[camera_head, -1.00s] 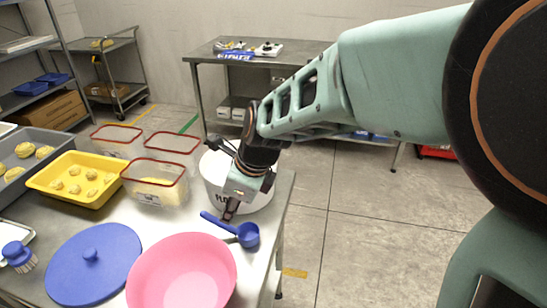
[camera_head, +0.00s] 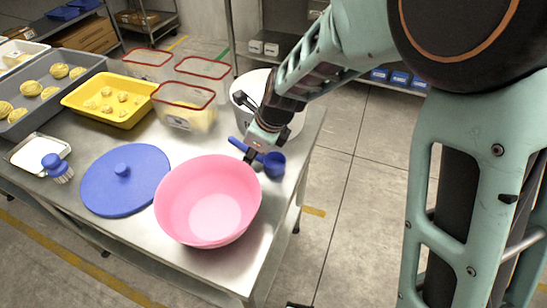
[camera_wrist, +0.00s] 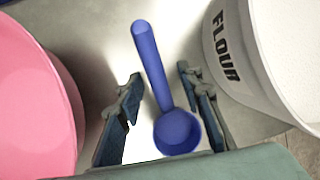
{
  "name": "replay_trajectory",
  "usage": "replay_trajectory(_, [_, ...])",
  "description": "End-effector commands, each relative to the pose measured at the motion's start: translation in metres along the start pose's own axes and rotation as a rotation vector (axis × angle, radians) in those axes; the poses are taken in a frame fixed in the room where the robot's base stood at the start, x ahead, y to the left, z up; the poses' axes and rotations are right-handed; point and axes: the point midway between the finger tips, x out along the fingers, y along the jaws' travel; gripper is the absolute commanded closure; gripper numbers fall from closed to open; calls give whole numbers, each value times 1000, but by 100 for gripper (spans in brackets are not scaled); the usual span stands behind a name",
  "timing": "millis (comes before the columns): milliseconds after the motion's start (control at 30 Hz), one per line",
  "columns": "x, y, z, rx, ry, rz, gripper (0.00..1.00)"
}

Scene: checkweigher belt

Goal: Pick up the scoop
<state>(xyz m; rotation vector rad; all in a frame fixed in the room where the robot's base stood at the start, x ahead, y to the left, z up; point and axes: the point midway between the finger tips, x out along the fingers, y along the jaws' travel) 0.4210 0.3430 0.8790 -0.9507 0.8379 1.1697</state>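The blue scoop (camera_head: 274,164) lies on the steel table between the pink bowl (camera_head: 208,200) and the white flour bucket (camera_head: 296,122). In the wrist view the scoop (camera_wrist: 150,62) has its handle pointing up the picture and its round cup near the bottom. My gripper (camera_wrist: 159,75) is open, with one finger on each side of the scoop and visible gaps to both. In the head view my gripper (camera_head: 250,156) is pointed down at the scoop and covers part of its handle. Its height above the table is hard to tell.
The pink bowl stands close on the left in the wrist view, the flour bucket on the right. A blue lid (camera_head: 125,185), a brush (camera_head: 57,167), a yellow tray (camera_head: 88,111) and clear red-rimmed containers (camera_head: 186,118) occupy the table. The table's right edge is near the scoop.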

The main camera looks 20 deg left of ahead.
Motion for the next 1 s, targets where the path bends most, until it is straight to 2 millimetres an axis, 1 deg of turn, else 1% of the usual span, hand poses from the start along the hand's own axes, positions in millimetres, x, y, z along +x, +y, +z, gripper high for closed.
replay_trajectory(100, [0, 0, 0, 0, 0, 0, 66])
replay_trajectory(133, [-1, 0, 0, 0, 0, -1, 68])
replay_trajectory(400, [-1, 0, 0, -1, 0, 0, 98])
replay_trajectory(433, [-1, 0, 0, -1, 0, 0, 100])
replay_trajectory(767, [-1, 0, 0, -1, 0, -1, 100])
replay_trajectory(1000, [-9, -2, 4, -1, 0, -1, 100])
